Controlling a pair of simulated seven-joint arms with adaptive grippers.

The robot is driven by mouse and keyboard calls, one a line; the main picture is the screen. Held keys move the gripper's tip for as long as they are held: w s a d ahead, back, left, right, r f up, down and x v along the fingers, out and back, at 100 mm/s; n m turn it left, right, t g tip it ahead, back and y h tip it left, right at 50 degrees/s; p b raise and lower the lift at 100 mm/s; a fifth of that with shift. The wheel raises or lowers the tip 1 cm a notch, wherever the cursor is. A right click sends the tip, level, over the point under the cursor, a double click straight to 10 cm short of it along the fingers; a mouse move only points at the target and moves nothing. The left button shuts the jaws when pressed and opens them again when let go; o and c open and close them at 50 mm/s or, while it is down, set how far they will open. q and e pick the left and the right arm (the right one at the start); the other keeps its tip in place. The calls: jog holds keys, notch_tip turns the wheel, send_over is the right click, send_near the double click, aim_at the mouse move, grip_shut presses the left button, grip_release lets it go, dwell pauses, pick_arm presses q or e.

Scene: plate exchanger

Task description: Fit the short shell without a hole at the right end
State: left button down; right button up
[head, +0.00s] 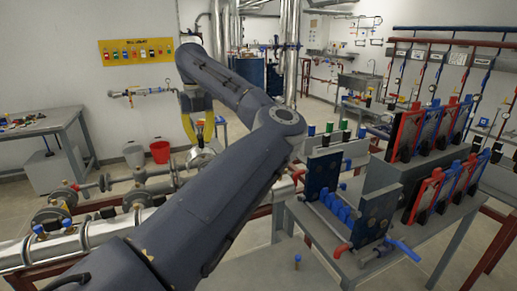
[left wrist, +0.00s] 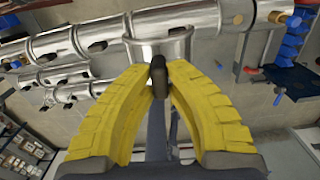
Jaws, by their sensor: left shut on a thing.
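My left gripper (head: 203,138) has yellow fingers and hangs over the pipe run, left of the middle in the head view. In the left wrist view its fingertips (left wrist: 158,80) are closed on a small dark handle (left wrist: 158,66). Just beyond the handle is a short silver shell (left wrist: 175,47), which seems to belong to it; it shows small under the gripper in the head view (head: 203,157). No hole shows on its visible side. I cannot tell whether it touches the pipe behind. Longer silver shells (left wrist: 55,45) cover the pipe run (head: 70,243). My right gripper is not in view.
My left arm hides part of the pipe run. A grey stand (head: 340,262) with blue plates (head: 325,176) is at the right, beside racks with red and blue pipes (head: 405,135). A red bucket (head: 160,152) stands on the floor behind. A workbench (head: 40,125) is at the left.

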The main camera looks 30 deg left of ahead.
pick_arm(q)
jog(key=w+d+f+m, duration=0.4)
jog(key=w+d+m, duration=0.2)
jog(key=w+m, duration=0.25)
jog(key=w+d+f+m, duration=0.4)
jog(key=w+d+m, duration=0.1)
jog(key=w+m, duration=0.35)
notch_tip(320, 180, down, 8)
jog(key=shift+s+d, duration=0.2)
jog(key=shift+s, duration=0.05)
jog(key=shift+f, duration=1.3)
dwell(0.5)
jog(key=c, duration=1.4)
grip_release()
jog(key=shift+r, duration=4.5)
